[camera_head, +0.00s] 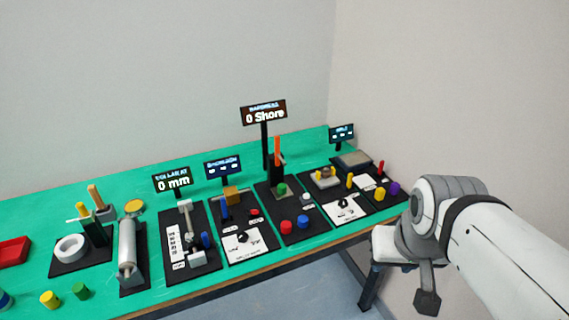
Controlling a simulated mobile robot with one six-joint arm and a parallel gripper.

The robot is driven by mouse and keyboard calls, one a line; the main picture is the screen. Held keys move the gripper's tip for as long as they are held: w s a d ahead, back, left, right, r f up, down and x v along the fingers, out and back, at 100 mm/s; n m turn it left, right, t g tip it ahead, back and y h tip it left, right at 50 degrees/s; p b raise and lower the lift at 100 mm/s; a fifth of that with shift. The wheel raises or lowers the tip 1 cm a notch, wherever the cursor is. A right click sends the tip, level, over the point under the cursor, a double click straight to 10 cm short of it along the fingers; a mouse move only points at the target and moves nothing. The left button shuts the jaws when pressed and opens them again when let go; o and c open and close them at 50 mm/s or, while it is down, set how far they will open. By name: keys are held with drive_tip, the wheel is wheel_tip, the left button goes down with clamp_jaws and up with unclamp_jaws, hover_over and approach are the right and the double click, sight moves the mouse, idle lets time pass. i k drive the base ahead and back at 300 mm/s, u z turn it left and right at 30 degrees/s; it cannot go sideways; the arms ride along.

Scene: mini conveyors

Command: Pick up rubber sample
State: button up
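No piece is plainly marked as the rubber sample. A small green cylinder (281,188) sits at the foot of the tester under the "0 Shore" display (264,113). A red cylinder (287,227) and a blue cylinder (303,221) stand on the same black base, in front of it. A yellow cylinder (380,194) and a purple one (394,187) stand at the right end of the table. My arm enters from the right, beyond the table's right end and apart from all samples. A dark end piece (428,302) hangs below it; no fingers can be made out, and no held object shows.
The green table (110,200) carries a row of devices on black bases, with upright displays behind. Left are a white ring (69,248), a grey roller (127,250), a red tray (13,251), and yellow (49,299) and green (81,291) cylinders. Floor is clear before the table.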

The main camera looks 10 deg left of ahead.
sight(282, 187)
drive_tip(key=i, duration=1.2)
drive_tip(key=z, duration=0.05)
